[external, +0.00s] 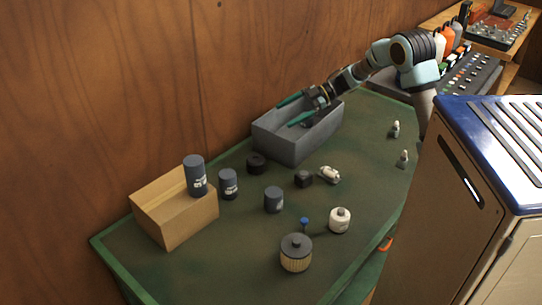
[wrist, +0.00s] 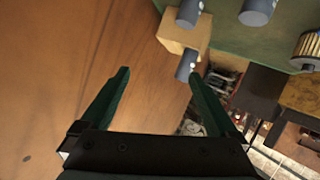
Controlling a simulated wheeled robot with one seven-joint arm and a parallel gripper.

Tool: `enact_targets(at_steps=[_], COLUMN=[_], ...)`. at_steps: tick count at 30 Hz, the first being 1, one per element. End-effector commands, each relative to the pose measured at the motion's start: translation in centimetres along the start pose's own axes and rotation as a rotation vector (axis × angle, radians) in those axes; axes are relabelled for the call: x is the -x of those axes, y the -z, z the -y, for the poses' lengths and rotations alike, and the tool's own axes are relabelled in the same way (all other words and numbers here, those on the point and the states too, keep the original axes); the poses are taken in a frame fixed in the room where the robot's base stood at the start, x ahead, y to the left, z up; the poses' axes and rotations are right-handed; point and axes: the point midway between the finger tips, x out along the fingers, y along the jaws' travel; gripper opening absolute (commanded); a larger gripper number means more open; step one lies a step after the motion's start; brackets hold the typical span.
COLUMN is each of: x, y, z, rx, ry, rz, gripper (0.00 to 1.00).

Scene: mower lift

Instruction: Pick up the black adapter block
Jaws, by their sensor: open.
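A small black block (external: 304,179), which looks like the adapter block, sits on the green bench top near its middle in the external view. It stands just left of a small silver-white fitting (external: 329,175). I cannot make out the block in the wrist view. My gripper (external: 284,115) is over the grey bin, up and to the left of the block and well apart from it. In the wrist view my gripper (wrist: 160,73) has its two green fingers spread, with nothing between them.
The grey bin (external: 296,146) stands behind the block, with a black ring-like part (external: 257,163) in front of it. A dark cylinder (external: 274,199), white canister (external: 340,220) and tan filter (external: 296,254) stand nearer. A cardboard box (external: 176,213) is left.

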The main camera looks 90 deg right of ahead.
Motion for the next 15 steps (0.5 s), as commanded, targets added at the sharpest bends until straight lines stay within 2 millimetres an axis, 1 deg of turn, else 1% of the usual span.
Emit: enact_targets(at_steps=[1,3,8,12,13,15], x=[1.5,3.3,7.4,11.1,10.9,9.7], y=[-1.5,-2.8,-5.4,-7.4,-8.0,-9.8], z=[0.5,1.4,3.8,5.8,6.2,6.9], rx=[-0.014,-0.037,-0.1,-0.168,-0.176,-0.173], ry=[0.041,0.107,0.241,0.347,0.359,0.357], rz=[-0.009,-0.023,-0.049,-0.066,-0.07,-0.071], gripper=[0.95,0.95,0.95,0.95,0.95,0.95])
